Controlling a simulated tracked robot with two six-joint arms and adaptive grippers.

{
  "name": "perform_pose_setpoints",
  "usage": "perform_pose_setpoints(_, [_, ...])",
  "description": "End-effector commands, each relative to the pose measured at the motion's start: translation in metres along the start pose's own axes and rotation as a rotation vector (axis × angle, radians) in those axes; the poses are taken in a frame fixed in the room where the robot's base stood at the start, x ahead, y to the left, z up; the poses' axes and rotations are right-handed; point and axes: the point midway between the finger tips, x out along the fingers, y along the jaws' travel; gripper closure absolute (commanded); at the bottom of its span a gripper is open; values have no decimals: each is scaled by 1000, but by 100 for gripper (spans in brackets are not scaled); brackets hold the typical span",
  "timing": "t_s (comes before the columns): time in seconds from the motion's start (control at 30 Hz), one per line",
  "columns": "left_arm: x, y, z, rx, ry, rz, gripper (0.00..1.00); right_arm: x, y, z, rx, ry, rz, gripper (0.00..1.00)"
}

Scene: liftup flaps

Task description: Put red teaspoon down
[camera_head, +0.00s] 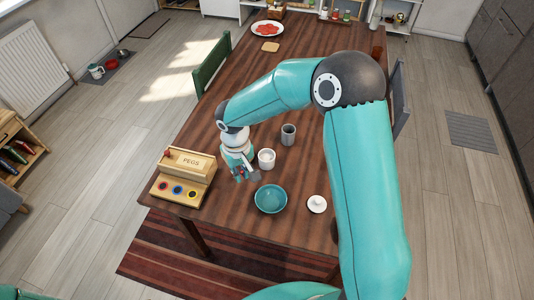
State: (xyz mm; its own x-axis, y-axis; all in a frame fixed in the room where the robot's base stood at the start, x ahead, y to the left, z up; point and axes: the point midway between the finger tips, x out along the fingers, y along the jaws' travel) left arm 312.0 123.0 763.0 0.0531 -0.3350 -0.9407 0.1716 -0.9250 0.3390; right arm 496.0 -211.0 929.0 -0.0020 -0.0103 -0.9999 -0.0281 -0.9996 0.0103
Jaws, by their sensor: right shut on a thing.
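My right gripper (244,174) points down over the near left part of the wooden table, between the pegs box and the white cup. It is shut on the red teaspoon, which is tiny here and mostly hidden by the fingers; only a small reddish bit shows at them. Whether the spoon touches the table cannot be told. My left gripper is not in view.
The pegs box (190,165) stands left of the gripper. A white cup (267,161), a grey cup (289,130), a teal bowl (270,207) and a white lid-like piece (317,204) stand close by. The table (240,90) is largely clear farther back.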

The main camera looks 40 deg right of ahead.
Motion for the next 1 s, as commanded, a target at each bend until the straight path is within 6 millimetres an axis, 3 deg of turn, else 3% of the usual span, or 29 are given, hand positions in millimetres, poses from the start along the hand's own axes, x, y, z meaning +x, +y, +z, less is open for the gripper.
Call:
perform_pose_setpoints(0.23, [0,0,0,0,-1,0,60,0,-10,-4,-25,-1,0,100])
perform_pose_setpoints(0.47, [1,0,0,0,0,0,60,-2,-7,-4,-144,0,-1,100])
perform_pose_setpoints(0.67, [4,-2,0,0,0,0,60,-9,9,0,-488,2,-3,100])
perform_pose_setpoints(1.0, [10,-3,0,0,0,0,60,-24,43,13,-1307,9,-6,100])
